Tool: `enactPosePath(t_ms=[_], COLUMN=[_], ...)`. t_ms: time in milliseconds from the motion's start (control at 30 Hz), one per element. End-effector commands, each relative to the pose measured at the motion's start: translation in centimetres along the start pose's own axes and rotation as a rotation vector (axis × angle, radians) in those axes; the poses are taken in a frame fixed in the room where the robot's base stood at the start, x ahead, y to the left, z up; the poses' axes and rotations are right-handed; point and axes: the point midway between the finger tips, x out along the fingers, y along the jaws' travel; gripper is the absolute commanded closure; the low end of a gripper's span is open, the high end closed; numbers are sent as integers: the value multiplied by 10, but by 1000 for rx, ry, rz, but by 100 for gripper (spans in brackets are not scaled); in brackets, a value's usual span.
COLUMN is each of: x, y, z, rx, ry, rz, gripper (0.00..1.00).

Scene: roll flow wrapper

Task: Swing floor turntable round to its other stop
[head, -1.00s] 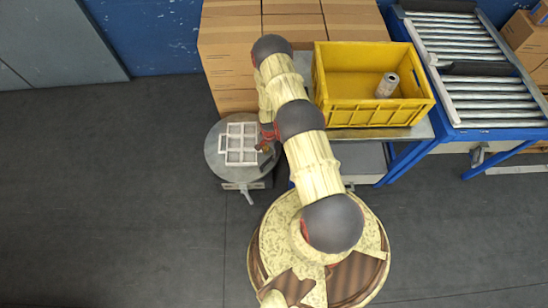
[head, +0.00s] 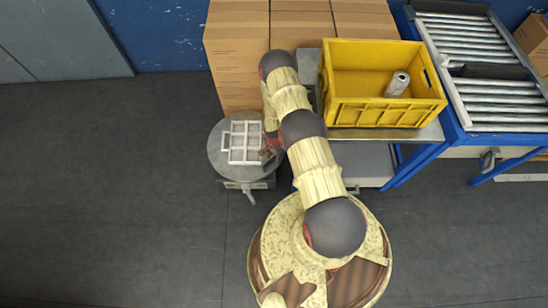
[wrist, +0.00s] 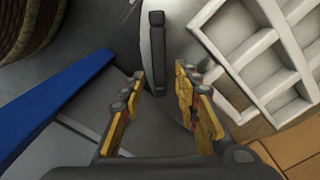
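The floor turntable (head: 217,165) is a round grey disc on a low stand, left of my arm. A white compartmented tray (head: 244,142) lies on it, and also shows at the right of the wrist view (wrist: 262,50). A dark upright bar (wrist: 157,45), seemingly a handle at the disc's edge, shows in the wrist view. My gripper (wrist: 160,80) is open, its yellow-and-dark fingers on either side of the bar's line. I cannot tell whether the bar is between the fingertips or just beyond them. In the head view my gripper (head: 270,151) is at the disc's right edge, partly hidden.
A small lever (head: 249,194) sticks out from the stand's front. Cardboard boxes (head: 235,60) stand behind the turntable. A yellow crate (head: 385,113) with a can (head: 397,84) sits on a bench at right, beside a roller conveyor (head: 475,60). The floor at left is clear.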

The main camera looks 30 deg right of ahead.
Motion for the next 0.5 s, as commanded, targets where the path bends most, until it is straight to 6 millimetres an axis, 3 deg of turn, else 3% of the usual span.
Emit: enactPosePath(t_ms=[100, 500], x=[0, 0], y=[0, 0], z=[0, 0], rx=[0, 0], ry=[0, 0], rz=[0, 1], gripper=[69, 92])
